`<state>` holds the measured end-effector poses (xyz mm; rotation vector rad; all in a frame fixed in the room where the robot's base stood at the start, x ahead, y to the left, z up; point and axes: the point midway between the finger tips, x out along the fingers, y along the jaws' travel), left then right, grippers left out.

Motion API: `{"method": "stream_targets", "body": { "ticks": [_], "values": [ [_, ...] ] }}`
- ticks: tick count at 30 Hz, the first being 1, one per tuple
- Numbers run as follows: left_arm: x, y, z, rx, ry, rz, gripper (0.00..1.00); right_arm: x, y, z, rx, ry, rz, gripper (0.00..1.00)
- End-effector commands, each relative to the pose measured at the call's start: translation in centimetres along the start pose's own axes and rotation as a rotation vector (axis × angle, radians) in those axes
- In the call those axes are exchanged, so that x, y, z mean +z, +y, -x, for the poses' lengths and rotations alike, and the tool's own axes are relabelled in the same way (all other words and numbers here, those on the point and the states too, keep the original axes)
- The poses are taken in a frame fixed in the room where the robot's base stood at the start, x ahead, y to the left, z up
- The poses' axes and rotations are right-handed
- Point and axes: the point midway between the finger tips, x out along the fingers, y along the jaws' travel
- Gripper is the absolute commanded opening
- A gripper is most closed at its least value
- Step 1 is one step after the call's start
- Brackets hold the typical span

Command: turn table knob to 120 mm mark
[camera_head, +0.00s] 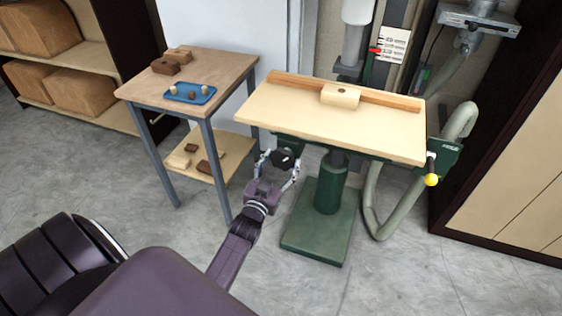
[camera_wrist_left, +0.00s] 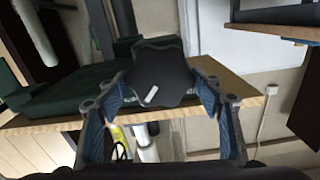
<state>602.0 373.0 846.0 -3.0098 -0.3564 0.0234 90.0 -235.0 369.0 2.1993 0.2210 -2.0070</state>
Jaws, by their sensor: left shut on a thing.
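The black table knob (camera_head: 284,160) sits under the left front edge of the machine's pale wooden table (camera_head: 320,127). In the left wrist view the knob (camera_wrist_left: 160,82) is a dark lobed star with a white mark on its face. My left gripper (camera_head: 279,165) reaches it from the front, with one finger on each side. In the left wrist view the left gripper (camera_wrist_left: 160,92) is shut on the knob. A white scale plate (camera_head: 392,45) with a red pointer (camera_head: 375,50) is on the column behind the table; its numbers are too small to read. My right gripper is not in view.
A wooden block (camera_head: 340,95) lies on the machine table against the fence (camera_head: 300,83). A side table (camera_head: 190,62) with a blue tray (camera_head: 189,93) stands at the left. A yellow-ended lever (camera_head: 431,180) and a grey hose (camera_head: 375,205) are at the right.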

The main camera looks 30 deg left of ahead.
Motion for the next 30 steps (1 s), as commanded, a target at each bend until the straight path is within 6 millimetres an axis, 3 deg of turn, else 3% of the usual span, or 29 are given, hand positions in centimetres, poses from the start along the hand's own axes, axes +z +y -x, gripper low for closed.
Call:
{"method": "stream_targets", "body": {
  "ticks": [6, 17, 30],
  "values": [
    [-0.2, 0.0, 0.0, 0.000, 0.004, 0.002, 0.77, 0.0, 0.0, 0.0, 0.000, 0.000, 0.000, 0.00],
    [0.0, 0.0, 0.6, 0.000, 0.001, 0.002, 0.77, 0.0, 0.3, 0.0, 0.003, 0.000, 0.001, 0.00],
    [0.0, 0.0, 8.3, 0.000, 0.000, 0.003, 0.77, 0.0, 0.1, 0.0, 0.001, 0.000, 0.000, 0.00]
  ]
}}
